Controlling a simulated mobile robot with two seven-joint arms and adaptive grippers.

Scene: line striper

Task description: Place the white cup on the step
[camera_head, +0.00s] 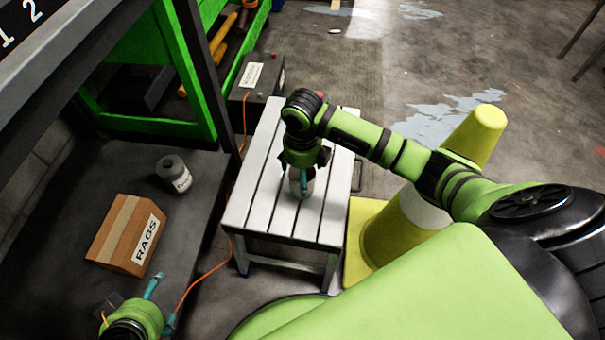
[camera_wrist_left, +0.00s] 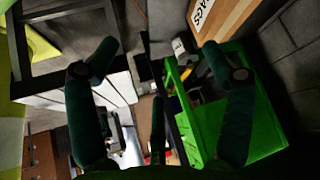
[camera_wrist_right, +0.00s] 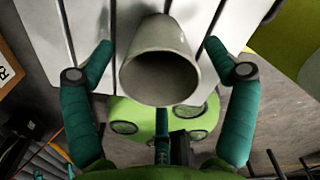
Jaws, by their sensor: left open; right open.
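The white cup (camera_head: 295,188) is upright on the white slatted step (camera_head: 252,205), seen from above between the fingers of my right gripper (camera_head: 303,176). In the right wrist view the cup (camera_wrist_right: 160,65) has its mouth toward the camera, with the slats behind it. The fingers of my right gripper (camera_wrist_right: 158,50) are open on both sides of it, with gaps showing. My left gripper (camera_head: 162,303) is open and empty at the lower left, near the dark bench; its spread fingers (camera_wrist_left: 158,60) also show in the left wrist view.
A rags box (camera_head: 126,235) and a grey can (camera_head: 173,174) are on the dark bench (camera_head: 195,225). A yellow cone (camera_head: 386,240) stands close to the step's right side. An orange cable (camera_head: 205,278) runs between bench and step. A dark labelled box (camera_head: 262,78) is behind the step.

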